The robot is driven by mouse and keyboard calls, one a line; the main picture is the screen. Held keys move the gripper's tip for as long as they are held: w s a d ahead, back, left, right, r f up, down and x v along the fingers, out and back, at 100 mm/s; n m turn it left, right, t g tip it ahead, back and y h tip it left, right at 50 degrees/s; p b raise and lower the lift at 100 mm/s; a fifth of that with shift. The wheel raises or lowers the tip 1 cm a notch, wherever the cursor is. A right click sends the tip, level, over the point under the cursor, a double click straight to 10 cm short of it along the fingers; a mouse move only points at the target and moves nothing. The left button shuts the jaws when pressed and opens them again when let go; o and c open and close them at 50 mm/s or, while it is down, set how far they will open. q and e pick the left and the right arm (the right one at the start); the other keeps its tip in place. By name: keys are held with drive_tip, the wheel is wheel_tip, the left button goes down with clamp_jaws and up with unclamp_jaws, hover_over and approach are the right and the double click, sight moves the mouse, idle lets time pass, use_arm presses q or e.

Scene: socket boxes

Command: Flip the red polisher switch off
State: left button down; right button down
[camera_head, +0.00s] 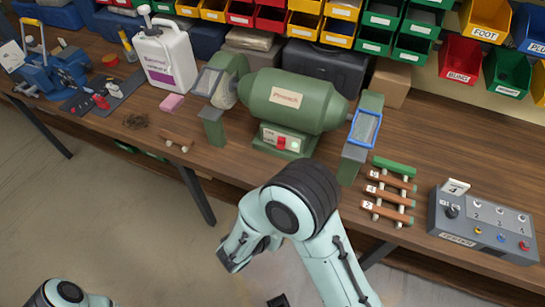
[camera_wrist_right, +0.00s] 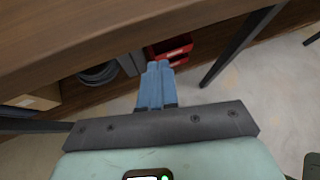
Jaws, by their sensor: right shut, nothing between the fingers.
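The green polisher (camera_head: 292,101) stands on the wooden bench in the head view, its label facing me. On the front of its base is a pale panel with a red switch (camera_head: 281,142); whether it is on or off is too small to tell. My right arm is in front of the bench, below the polisher, clear of the switch. In the right wrist view my right gripper (camera_wrist_right: 156,78) has its blue fingers together, empty, below the bench edge. Of my left arm only a part shows at the bottom left; its gripper is out of view.
A grey box with knobs (camera_head: 484,226) and a rack of wooden-handled tools (camera_head: 387,195) stand at the right. A white jug (camera_head: 165,52), pink block (camera_head: 172,102) and blue vise (camera_head: 50,70) are at the left. The right wrist view shows a red bin (camera_wrist_right: 172,50) under the bench.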

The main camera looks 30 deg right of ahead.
sight(280, 149)
use_arm(q)
drive_tip(key=shift+w+a+f, duration=0.1)
drive_tip(key=shift+w+f, duration=0.25)
drive_tip(key=shift+w, duration=0.1)
use_arm(e)
drive_tip(key=w+a+r+n+t+h, duration=0.1)
drive_tip(key=w+a+r+t, duration=0.3)
drive_tip(key=r, duration=0.7)
drive_tip(key=w+n+t, duration=0.1)
drive_tip(key=w+t, duration=0.1)
drive_tip(key=w, duration=0.1)
drive_tip(key=shift+w+n+h, duration=0.15)
drive_tip(key=shift+n+h, duration=0.15)
drive_tip(key=x, duration=1.4)
drive_tip(key=shift+w, duration=0.1)
use_arm(q)
drive_tip(key=shift+w+r, duration=0.1)
drive_tip(key=shift+r, duration=0.2)
use_arm(e)
drive_tip(key=shift+a, duration=0.1)
